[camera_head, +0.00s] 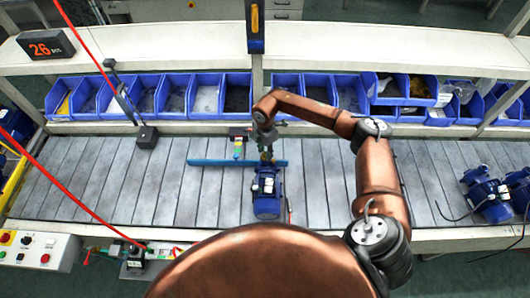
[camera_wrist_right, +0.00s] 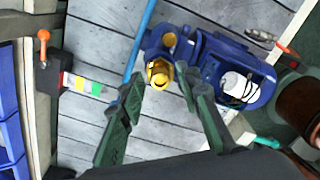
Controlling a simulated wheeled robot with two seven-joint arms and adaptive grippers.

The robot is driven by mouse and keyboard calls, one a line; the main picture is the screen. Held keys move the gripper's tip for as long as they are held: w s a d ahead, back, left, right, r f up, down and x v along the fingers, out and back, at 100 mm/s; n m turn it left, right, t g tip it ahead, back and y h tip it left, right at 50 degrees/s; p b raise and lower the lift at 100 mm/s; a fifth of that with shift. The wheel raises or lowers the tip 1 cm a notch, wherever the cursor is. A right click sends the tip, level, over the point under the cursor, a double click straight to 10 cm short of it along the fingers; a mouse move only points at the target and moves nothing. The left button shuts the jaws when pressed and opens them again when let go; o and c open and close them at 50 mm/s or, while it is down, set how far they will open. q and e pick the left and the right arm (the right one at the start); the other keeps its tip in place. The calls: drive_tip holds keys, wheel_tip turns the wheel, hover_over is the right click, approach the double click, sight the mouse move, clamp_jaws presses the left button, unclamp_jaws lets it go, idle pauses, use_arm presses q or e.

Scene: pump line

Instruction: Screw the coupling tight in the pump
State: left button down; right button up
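The blue pump (camera_head: 267,203) stands on the slatted bench in the middle of the head view. It also shows in the right wrist view (camera_wrist_right: 248,88). The brass coupling (camera_wrist_right: 159,74) is at the pump's blue end, its opening facing the wrist camera. How deep it sits in the pump I cannot tell. My right gripper (camera_head: 266,155) is over the pump's far end. In the wrist view its two green-grey fingers (camera_wrist_right: 158,80) are apart, one on each side of the coupling, with a gap visible on the left. The gripper hides the coupling in the head view. My left gripper is out of view.
A blue bar (camera_head: 215,162) lies across the bench behind the pump. A small device with coloured labels (camera_head: 238,144) stands beyond it. Blue bins (camera_head: 205,98) line the back. More blue pumps (camera_head: 485,190) stand at the right. The left bench is mostly clear.

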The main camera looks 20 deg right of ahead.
drive_tip(key=n+b, duration=0.1)
drive_tip(key=n, duration=0.1)
drive_tip(key=shift+f+n, duration=0.1)
drive_tip(key=shift+n, duration=0.2)
drive_tip(key=shift+c, duration=0.4)
clamp_jaws()
idle(0.4)
